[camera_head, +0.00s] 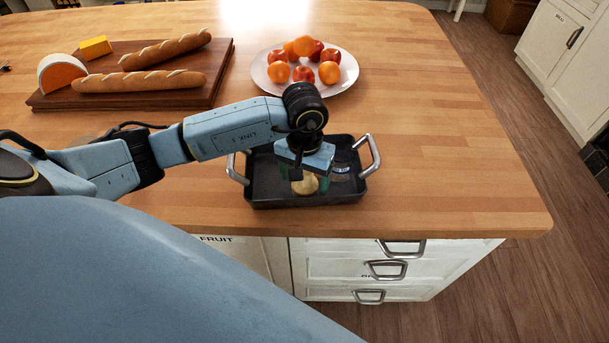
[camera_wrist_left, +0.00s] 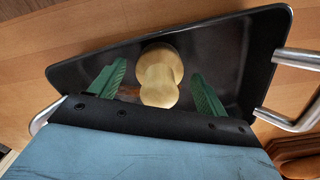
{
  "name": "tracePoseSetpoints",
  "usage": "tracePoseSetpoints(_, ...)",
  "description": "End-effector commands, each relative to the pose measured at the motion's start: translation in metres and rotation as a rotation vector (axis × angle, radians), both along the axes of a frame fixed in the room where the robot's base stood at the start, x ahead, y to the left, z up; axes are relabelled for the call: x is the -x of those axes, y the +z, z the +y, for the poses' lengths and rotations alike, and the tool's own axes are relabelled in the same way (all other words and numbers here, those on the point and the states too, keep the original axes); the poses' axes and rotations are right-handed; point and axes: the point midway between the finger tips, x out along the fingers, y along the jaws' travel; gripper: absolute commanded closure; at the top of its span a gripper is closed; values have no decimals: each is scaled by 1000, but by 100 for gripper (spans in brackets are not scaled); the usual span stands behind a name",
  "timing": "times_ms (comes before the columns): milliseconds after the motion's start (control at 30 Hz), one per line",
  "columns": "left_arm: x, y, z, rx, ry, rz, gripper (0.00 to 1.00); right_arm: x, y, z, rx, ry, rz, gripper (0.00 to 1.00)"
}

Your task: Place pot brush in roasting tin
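The dark roasting tin (camera_head: 262,200) with two metal side handles sits near the front edge of the wooden island. It also fills much of the left wrist view (camera_wrist_left: 228,62). The pot brush (camera_head: 307,185), seen as a pale, rounded wooden knob and body, is inside the tin; its bristles are hidden. It also shows in the left wrist view (camera_wrist_left: 160,78). My left gripper (camera_head: 304,177) points down into the tin. Its green fingers stand apart on either side of the brush, with a visible gap on each side. My right gripper is not in view.
A small clear and dark item (camera_head: 341,172) shows in the tin's right part, partly hidden. Behind stand a white plate (camera_head: 259,72) of fruit and a wooden board (camera_head: 60,99) with bread and cheese. The island's right side is clear.

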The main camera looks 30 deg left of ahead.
Motion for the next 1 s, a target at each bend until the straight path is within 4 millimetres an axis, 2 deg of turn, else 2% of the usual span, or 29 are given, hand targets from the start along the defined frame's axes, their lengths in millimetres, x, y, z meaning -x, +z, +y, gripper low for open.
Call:
tracePoseSetpoints(333,0,6,0,1,0,1,24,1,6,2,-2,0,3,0)
tracePoseSetpoints(467,-2,27,1,-1,-1,-6,24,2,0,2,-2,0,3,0)
tracePoseSetpoints(800,-1,99,0,-1,-1,-5,24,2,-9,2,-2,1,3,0)
tracePoseSetpoints(1000,-1,120,0,1,0,-2,24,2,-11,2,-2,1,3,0)
